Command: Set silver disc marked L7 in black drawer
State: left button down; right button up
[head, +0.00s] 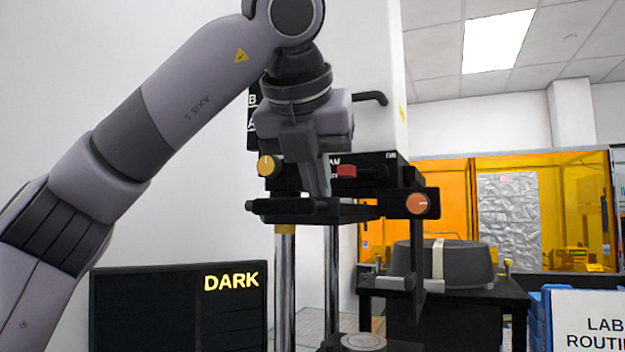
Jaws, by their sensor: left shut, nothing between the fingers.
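My left gripper (318,188) points down at the front of the interferometer, its fingers shut and empty. Its tips are just above or against a flat black drawer-like tray (345,212) that juts out from the instrument; I cannot tell whether they touch. A silver disc (363,342) lies low on a black stage at the bottom edge, partly cut off by the frame. No L7 mark can be read on it. My right gripper is not in view.
The instrument has a yellow knob (267,166), a red switch (347,171), an orange knob (418,204) and chrome posts (284,290). A dark screen (178,310) reading DARK stands at left. A grey round housing (445,264) and a LAB ROUTINE sign (588,325) are at right.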

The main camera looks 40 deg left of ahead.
pick_arm(q)
jog(key=v, duration=1)
jog(key=shift+s+p, duration=0.2)
jog(key=shift+p, duration=0.2)
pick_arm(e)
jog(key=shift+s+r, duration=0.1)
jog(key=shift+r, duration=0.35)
pick_arm(q)
jog(key=c, duration=1.8)
grip_release()
